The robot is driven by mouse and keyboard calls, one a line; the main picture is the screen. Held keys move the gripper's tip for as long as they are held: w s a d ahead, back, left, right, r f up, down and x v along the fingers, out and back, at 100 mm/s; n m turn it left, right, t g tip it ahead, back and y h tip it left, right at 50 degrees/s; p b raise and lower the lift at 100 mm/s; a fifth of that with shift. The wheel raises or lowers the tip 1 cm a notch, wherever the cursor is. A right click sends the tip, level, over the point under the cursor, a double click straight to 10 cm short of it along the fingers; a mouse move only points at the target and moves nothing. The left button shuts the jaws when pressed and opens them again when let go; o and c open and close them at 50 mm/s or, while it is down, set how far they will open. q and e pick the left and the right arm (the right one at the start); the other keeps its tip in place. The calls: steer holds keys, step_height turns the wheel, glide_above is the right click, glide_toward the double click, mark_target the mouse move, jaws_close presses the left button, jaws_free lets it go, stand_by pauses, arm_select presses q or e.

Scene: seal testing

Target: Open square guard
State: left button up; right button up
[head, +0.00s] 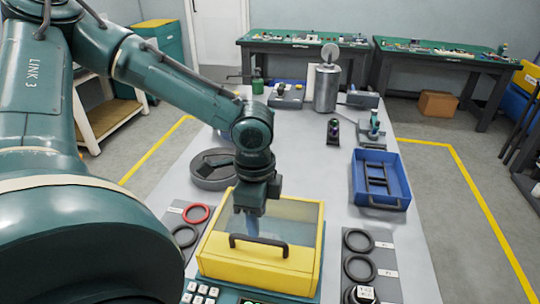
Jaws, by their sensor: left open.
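The square guard (214,258) is a yellow box frame with a clear panel and a dark bar handle (259,245) at its front. It sits over the near middle of the grey table and looks closed. My left gripper (253,222) points down just over the guard, behind the handle in the picture. Its jaws are open and hold nothing. The fingertips are partly hard to make out against the clear panel, so I cannot tell if they touch it. My right gripper is not in view.
A keypad (201,292) is at the guard's front left. Seal rings lie on mats on both sides, one red (196,213), several black (359,240). A blue tray (395,201) with dark parts stands at right. A metal canister (326,90) stands farther back.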

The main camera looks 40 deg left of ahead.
arm_select(q)
step_height(320, 180, down, 3)
steer(key=shift+r+b, duration=0.1)
steer(key=shift+b, duration=0.95)
step_height(320, 180, down, 2)
steer(key=shift+b, duration=1.1)
step_height(320, 180, down, 2)
steer(key=shift+b, duration=1.1)
steer(key=shift+r+p, duration=0.35)
steer(key=shift+c, duration=0.7)
steer(key=c, duration=0.6)
jaws_close()
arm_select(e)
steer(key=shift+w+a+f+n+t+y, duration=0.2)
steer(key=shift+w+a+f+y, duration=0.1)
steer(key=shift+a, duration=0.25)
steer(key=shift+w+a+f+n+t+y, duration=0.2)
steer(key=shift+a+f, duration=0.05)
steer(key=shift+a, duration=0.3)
